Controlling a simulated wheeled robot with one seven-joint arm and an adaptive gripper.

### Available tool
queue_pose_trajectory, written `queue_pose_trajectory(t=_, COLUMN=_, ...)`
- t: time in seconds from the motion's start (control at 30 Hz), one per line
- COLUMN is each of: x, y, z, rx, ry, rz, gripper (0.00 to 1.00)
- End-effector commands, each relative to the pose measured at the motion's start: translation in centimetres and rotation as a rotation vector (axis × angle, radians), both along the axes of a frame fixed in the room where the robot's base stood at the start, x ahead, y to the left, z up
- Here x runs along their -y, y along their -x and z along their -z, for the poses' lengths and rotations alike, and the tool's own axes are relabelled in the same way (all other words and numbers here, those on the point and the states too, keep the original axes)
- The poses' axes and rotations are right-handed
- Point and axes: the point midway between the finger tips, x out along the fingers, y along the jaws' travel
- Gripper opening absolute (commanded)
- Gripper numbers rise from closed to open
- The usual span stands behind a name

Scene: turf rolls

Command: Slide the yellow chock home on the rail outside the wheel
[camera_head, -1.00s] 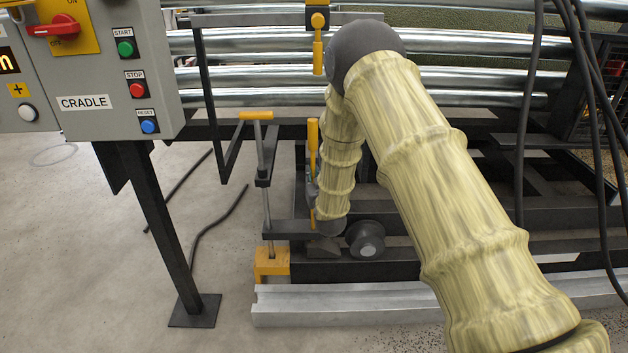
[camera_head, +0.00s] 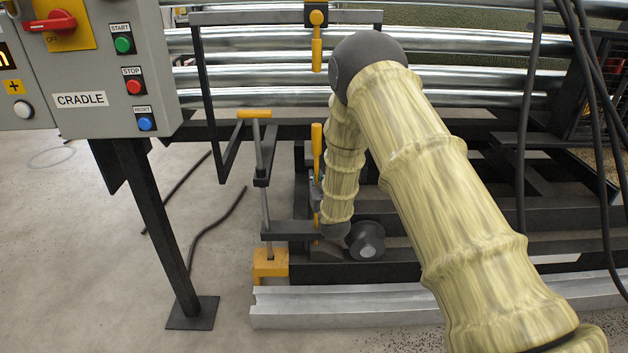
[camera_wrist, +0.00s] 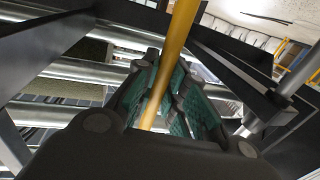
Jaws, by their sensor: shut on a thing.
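The yellow chock (camera_head: 268,263) sits at the left end of the pale grey rail (camera_head: 345,308). A vertical rod (camera_head: 266,205) rises from the chock through dark brackets to a yellow crossbar (camera_head: 254,114). My gripper (camera_head: 316,190) is low beside the dark frame, right of that rod, and mostly hidden by my forearm. It is shut on an upright yellow handle (camera_head: 317,148). In the wrist view the handle (camera_wrist: 183,25) runs between the green-padded fingers of my gripper (camera_wrist: 165,90). I cannot clearly make out the wheel.
The CRADLE control box (camera_head: 90,70) stands on a dark post (camera_head: 158,235) at left. Metal rollers (camera_head: 250,78) lie behind. Another yellow handle (camera_head: 317,50) hangs above. Black cables (camera_head: 525,120) hang at right. Floor between post and chock is mostly clear.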

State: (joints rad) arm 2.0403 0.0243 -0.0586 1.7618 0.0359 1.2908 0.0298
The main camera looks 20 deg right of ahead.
Motion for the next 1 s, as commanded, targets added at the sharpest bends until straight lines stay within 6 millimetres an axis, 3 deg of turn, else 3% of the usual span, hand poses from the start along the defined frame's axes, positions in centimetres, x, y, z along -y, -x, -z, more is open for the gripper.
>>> queue_pose_trajectory(t=0.6, x=3.0, y=0.8, z=-0.2, rx=0.003, ry=0.001, rz=0.001, gripper=0.00)
queue_pose_trajectory(t=1.0, x=3.9, y=1.1, z=-0.1, rx=0.003, ry=0.001, rz=0.000, gripper=0.00)
